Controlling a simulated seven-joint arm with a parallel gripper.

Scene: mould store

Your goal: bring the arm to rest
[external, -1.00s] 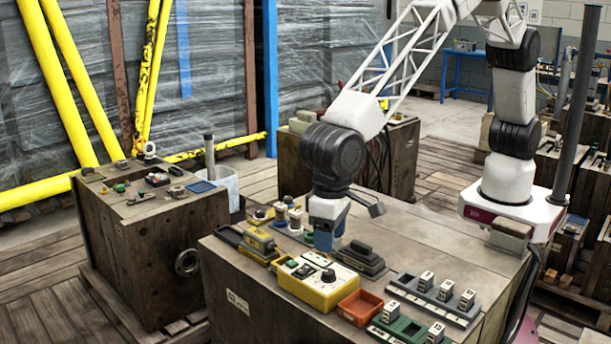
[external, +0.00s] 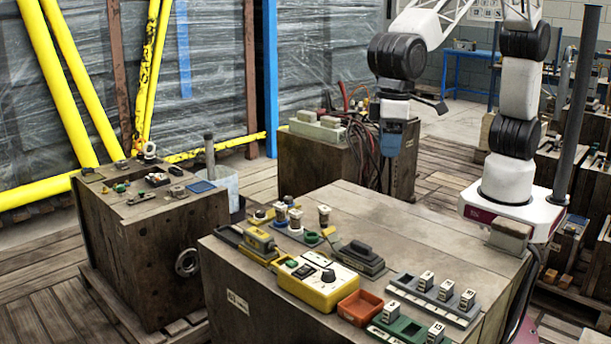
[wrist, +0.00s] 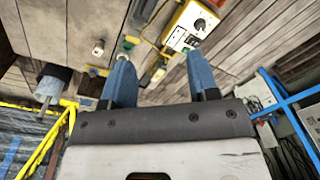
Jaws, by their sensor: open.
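My gripper (external: 397,150) hangs high in the external view, above and behind the wooden bench block (external: 405,238), with its blue fingers pointing down. In the wrist view my gripper (wrist: 161,72) shows two blue fingers spread apart with nothing between them. The fingers touch nothing that I can see. My arm is raised and bent, with its white base on the right.
The block carries a yellow control box (external: 318,284), an orange tray (external: 360,307), a dark block with a handle (external: 361,257), and a grey rack (external: 435,298) with numbered pieces. Another crate with cables (external: 362,148) stands behind my gripper. The block's back right top is clear.

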